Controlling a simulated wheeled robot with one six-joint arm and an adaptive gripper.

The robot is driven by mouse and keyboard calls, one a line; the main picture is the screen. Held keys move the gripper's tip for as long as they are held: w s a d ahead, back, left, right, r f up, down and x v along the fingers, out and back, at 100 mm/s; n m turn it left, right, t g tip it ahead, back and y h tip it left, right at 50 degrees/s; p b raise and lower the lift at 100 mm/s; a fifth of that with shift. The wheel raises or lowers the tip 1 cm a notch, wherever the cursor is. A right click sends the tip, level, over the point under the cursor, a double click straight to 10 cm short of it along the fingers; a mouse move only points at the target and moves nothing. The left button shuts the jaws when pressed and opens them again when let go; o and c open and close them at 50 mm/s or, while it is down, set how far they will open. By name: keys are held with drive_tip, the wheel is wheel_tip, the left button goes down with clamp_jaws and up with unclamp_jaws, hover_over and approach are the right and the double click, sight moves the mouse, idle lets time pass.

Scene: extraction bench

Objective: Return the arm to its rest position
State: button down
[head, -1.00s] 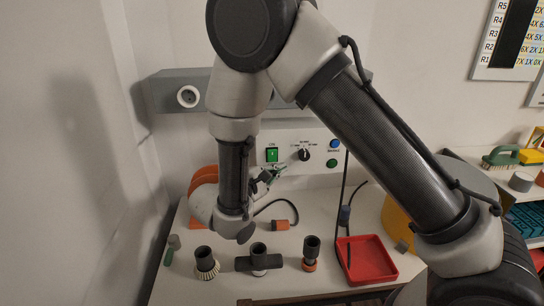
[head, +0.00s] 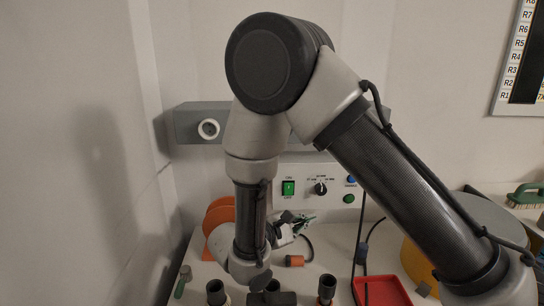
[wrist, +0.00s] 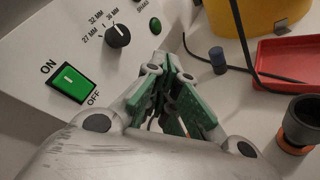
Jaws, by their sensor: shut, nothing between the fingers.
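My arm is bent in front of the bench, its elbow high in the head view. My gripper (head: 302,221) shows small beside the wrist, in front of the control panel (head: 320,203). In the wrist view my gripper (wrist: 166,75) has its green-padded fingers drawn together, with nothing held. It is apart from the panel, which carries a lit green ON/OFF switch (wrist: 68,84) and a black dial (wrist: 117,36). Part of the bench is hidden behind my arm.
A red tray (head: 383,291) lies on the bench at right, near a yellow round container (head: 418,262). Several dark-topped fittings, including one with an orange base (wrist: 296,124), stand along the front. An orange-ended cable (head: 294,261) lies behind them. A wall stands close at left.

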drive_tip(key=s+d+r+m+g+y, duration=0.2)
drive_tip(key=s+d+r+m+y, duration=0.4)
drive_tip(key=d, duration=0.7)
drive_tip(key=s+d+r+m+g+y, duration=0.3)
drive_tip(key=s+d+r+m+y, duration=0.3)
drive_tip(key=s+d+r+m, duration=0.4)
drive_tip(key=s+d+r, duration=0.2)
drive_tip(key=s+r, duration=0.2)
drive_tip(key=shift+d+r, duration=0.35)
drive_tip(key=shift+d, duration=0.05)
drive_tip(key=shift+s+g, duration=0.1)
drive_tip(key=shift+g, duration=0.2)
